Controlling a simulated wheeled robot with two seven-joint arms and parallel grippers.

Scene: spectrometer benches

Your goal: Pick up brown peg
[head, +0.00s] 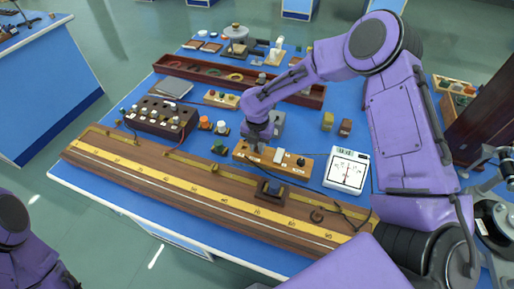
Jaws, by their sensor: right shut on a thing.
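My right gripper (258,144) points down over the left end of a wooden base (303,165) with small fittings on it. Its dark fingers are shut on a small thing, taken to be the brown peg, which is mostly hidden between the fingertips. I cannot tell whether the peg still touches the base. My left arm shows only in the bottom left corner, off the table, and its gripper is not clearly seen.
A long wooden board with a yellow scale (140,170) lies along the near edge, with a dark block (271,192) on it. A white meter (347,171) stands right of the base. A dark box with knobs (160,117) stands left. A long red-brown tray (215,75) lies behind.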

